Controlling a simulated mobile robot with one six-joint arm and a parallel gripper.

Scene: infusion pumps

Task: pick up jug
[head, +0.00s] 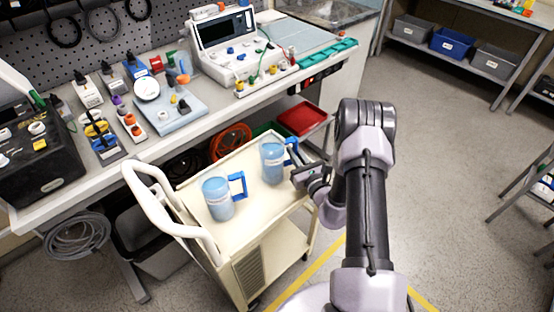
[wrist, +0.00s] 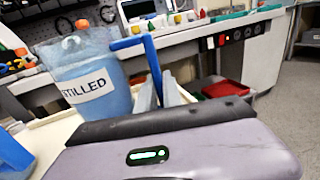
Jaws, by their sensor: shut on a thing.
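Two clear blue jugs with blue handles are at the cream cart. My gripper (head: 297,164) is shut on the handle of the right jug (head: 272,162), at the jug's right side. In the wrist view this jug (wrist: 88,88) is upright with a "STILLED" label part showing, and its blue handle (wrist: 150,62) runs down between my fingers (wrist: 158,95). I cannot tell whether its base touches the cart. The left jug (head: 218,200) stands upright on the cart top, its handle to the right; its edge shows in the wrist view (wrist: 12,156).
The cart (head: 262,215) has a white push handle (head: 165,205) at its left. A workbench (head: 150,150) with pumps and tools runs behind it. A red bin (head: 300,118) sits below the bench. Open floor (head: 450,180) lies to the right.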

